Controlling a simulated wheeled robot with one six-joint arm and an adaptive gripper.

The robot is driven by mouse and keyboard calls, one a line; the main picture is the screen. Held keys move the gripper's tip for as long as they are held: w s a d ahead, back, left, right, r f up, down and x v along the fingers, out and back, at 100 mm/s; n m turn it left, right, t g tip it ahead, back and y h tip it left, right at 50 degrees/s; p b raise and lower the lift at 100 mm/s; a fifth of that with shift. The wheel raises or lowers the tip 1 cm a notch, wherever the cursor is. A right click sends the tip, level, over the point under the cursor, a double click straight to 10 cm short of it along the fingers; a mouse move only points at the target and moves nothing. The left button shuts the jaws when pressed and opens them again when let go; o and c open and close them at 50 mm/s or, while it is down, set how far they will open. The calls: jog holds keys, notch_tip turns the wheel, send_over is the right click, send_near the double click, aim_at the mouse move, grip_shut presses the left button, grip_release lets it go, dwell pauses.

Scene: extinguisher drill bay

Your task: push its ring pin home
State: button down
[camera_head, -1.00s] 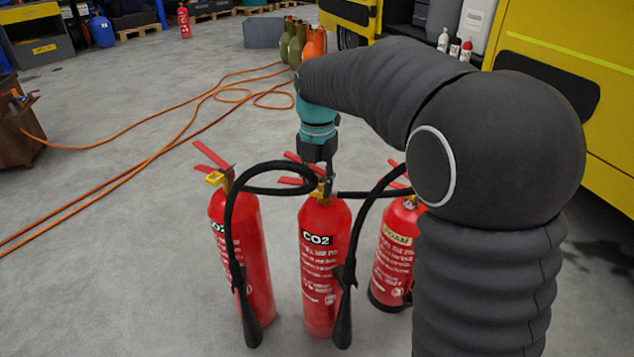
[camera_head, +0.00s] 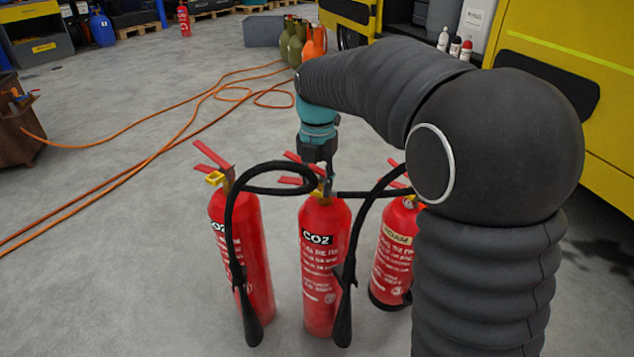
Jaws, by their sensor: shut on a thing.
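Three red extinguishers stand upright on the floor. The middle one, a CO2 extinguisher (camera_head: 322,275), has a black hose and horn and red levers. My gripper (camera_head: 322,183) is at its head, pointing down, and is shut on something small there. The ring pin is too small and too covered by my gripper and the hose to make out. The left CO2 extinguisher (camera_head: 256,260) shows red levers and a yellow piece (camera_head: 214,178) at its head. The right foam extinguisher (camera_head: 392,255) is partly hidden behind my arm.
Orange hoses (camera_head: 150,150) lie across the floor at the left. Green and orange cylinders (camera_head: 313,45) stand at the back beside a grey box (camera_head: 263,32). A yellow vehicle (camera_head: 575,60) is at the right. A brown box (camera_head: 15,125) is at the left edge.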

dwell(0.7)
jog(key=c, duration=0.7)
grip_release()
jog(key=shift+r, duration=0.1)
